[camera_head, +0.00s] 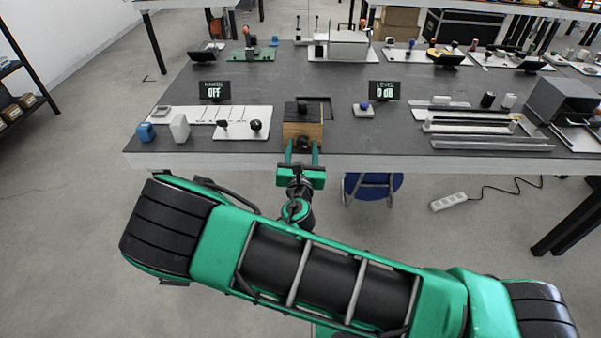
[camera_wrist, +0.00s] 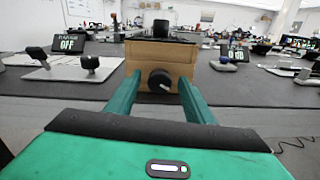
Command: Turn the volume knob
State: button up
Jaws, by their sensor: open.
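A round black knob (camera_wrist: 160,80) with a small white mark is on the front face of a wooden box (camera_wrist: 180,57). In the head view the box (camera_head: 303,130) stands at the table's near edge, with the knob (camera_head: 303,143) facing me. My gripper (camera_head: 302,153) is open and points at that face. In the wrist view its green fingers (camera_wrist: 159,84) lie on either side of the knob, with gaps between. I cannot tell whether the fingertips reach past the knob's front. A display (camera_head: 384,90) reading "LEVEL 0 dB" stands right of the box.
Left of the box is a white plate with black knobs (camera_head: 230,122) and a display (camera_head: 214,90) reading OFF. A small plate with a blue button (camera_head: 363,108) and metal rails (camera_head: 480,127) lie right. Bare table (camera_head: 350,140) shows right of the box.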

jog(key=shift+n, duration=0.5)
jog(key=s, duration=1)
jog(key=shift+s+a, duration=0.4)
